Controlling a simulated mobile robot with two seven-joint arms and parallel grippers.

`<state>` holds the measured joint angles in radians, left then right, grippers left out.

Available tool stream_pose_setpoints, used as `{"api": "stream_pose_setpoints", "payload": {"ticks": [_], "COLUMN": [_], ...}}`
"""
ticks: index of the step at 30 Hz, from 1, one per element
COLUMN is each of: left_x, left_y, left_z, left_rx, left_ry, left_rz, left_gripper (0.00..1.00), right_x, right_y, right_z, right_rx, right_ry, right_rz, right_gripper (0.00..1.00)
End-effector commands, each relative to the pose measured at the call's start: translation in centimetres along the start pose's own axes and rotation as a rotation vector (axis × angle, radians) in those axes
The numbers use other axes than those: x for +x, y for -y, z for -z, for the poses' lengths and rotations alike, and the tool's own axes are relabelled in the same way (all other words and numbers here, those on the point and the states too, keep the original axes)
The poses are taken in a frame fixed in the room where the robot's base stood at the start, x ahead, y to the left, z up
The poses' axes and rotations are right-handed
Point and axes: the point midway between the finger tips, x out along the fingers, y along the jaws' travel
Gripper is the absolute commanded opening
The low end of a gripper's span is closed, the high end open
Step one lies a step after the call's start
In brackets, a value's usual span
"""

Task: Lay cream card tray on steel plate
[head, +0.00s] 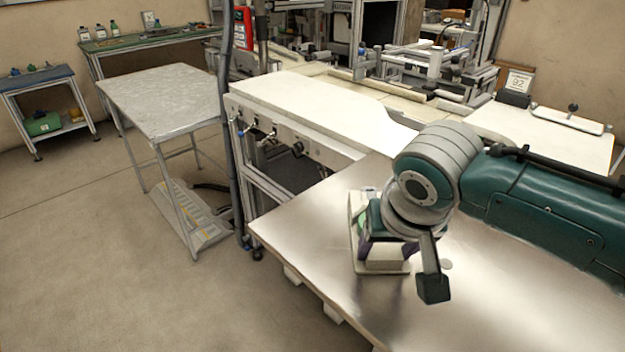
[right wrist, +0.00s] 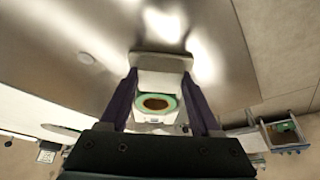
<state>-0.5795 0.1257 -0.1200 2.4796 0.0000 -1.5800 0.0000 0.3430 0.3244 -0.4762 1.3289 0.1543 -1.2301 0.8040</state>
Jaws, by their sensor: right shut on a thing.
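The cream card tray (head: 385,259) is between the fingers of my right gripper (head: 388,248), over the left part of the steel plate (head: 310,232). In the right wrist view the tray (right wrist: 160,63) shows between the two dark purple fingers (right wrist: 161,105), which are shut on it. A green ring with a brown middle (right wrist: 157,102) shows at the tray. My wrist hides much of the tray in the head view. I cannot tell whether its underside touches the plate. My left gripper is not in view.
The steel plate is bare in front of and left of the tray. A white bench (head: 310,108) adjoins its far side. A grey metal table (head: 165,95) stands apart at the left. A white surface with a handled bar (head: 570,120) lies at the far right.

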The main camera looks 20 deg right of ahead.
Motion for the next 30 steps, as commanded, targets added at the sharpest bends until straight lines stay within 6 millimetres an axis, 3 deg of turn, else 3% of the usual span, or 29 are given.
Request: {"api": "stream_pose_setpoints", "payload": {"ticks": [1, 9, 19, 23, 30], "left_x": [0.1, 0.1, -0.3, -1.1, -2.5], "left_y": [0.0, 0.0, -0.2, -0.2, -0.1], "left_z": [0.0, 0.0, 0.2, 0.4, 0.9], "left_rx": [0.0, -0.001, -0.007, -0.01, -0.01], "left_ry": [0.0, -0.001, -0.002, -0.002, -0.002], "left_rz": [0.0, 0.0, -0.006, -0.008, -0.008], "left_gripper": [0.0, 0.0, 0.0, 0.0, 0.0], "right_x": [0.2, 0.1, -0.6, -2.5, -7.7], "right_y": [0.0, 0.0, 0.0, 0.1, 0.1], "right_z": [-0.1, -0.1, 0.1, 0.2, 0.2], "right_rx": [0.0, 0.0, -0.001, -0.001, 0.0], "right_ry": [0.001, 0.001, -0.001, -0.001, -0.002], "right_rz": [0.0, 0.0, 0.002, 0.002, 0.004], "right_gripper": [0.65, 0.94, 0.94, 0.94, 0.94]}}
